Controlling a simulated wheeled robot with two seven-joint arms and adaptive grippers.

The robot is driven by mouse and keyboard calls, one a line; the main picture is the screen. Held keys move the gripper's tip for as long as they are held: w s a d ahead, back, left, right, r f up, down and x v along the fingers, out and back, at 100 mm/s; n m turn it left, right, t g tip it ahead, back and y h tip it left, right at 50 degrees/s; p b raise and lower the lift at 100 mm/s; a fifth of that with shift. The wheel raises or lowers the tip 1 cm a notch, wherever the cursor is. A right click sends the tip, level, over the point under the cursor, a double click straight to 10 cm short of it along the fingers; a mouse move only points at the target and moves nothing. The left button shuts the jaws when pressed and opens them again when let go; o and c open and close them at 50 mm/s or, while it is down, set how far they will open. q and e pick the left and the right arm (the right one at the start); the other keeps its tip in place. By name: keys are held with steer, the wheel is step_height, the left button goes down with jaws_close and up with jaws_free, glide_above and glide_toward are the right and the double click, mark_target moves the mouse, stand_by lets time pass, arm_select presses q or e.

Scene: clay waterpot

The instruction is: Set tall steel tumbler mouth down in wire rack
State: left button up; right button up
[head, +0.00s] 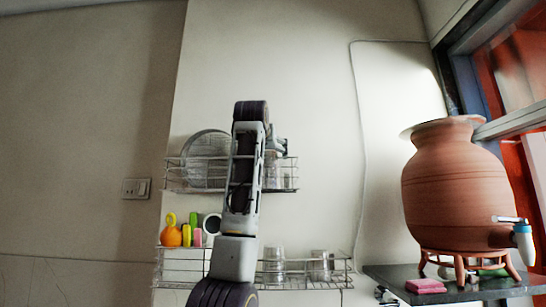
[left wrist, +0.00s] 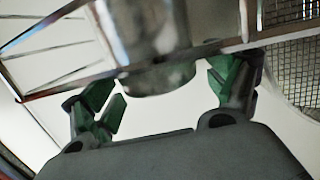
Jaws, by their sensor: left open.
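In the left wrist view, a shiny steel tumbler (left wrist: 150,35) shows at the top centre, cut off by the frame edge. My left gripper (left wrist: 165,92) is open, with green fingertip pads on either side of the tumbler's lower end. I see a gap between the pads and the metal. A wire rack (left wrist: 45,45) runs behind or beside the tumbler. In the head view, the two-tier wire rack (head: 172,188) hangs on the wall, partly hidden by my left arm. Its fingertips are not clear there. My right gripper is in neither view.
Steel tumblers (head: 275,262) (head: 320,266) stand on the lower tier, beside colourful items (head: 172,236). A round plate (head: 205,155) leans on the upper tier. A clay pot (head: 455,190) stands on a shelf at right, with a pink sponge (head: 425,286). A mesh (left wrist: 295,75) shows at the wrist view's right.

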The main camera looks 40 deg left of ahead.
arm_select(q)
steer(key=v, duration=1.2)
steer(key=shift+w, duration=0.1)
stand_by(0.7)
stand_by(0.3)
stand_by(0.5)
